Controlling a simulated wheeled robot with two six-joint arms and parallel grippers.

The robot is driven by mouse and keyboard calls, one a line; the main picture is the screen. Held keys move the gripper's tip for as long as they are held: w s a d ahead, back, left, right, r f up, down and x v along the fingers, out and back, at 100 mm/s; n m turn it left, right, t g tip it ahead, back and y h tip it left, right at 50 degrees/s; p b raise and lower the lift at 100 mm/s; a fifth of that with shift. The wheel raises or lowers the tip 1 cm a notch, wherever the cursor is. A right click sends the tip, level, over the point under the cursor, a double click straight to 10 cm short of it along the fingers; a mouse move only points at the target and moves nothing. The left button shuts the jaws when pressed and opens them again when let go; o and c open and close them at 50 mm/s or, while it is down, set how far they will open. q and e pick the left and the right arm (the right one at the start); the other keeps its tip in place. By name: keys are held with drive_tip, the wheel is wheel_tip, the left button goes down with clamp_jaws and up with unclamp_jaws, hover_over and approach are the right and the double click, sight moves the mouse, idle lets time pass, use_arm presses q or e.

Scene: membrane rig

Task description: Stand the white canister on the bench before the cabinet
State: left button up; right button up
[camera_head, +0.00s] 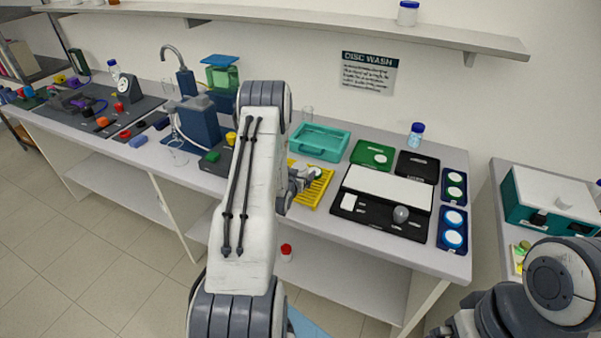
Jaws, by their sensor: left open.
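I cannot tell for certain which thing is the white canister. A small white container with a red cap (286,252) stands low down, below the bench's front edge. A teal box with a white top (555,198), perhaps the cabinet, stands on the right-hand bench. My left gripper (312,176) is open over the yellow rack (316,193), partly hidden by my left arm. My right arm comes in at the bottom right; its gripper (440,325) is cut off and unclear.
The main bench (340,228) holds a teal tray (319,142), a black-edged white board (388,187) and blue dish holders (453,228). A blue-capped bottle (416,136) stands behind them. A gap separates the two benches. A wall shelf (330,24) runs above.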

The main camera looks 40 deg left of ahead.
use_arm(q)
drive_tip(key=shift+x, duration=0.8)
drive_tip(key=shift+c, duration=0.3)
drive_tip(key=c, duration=1.5)
drive_tip(key=shift+r, duration=0.1)
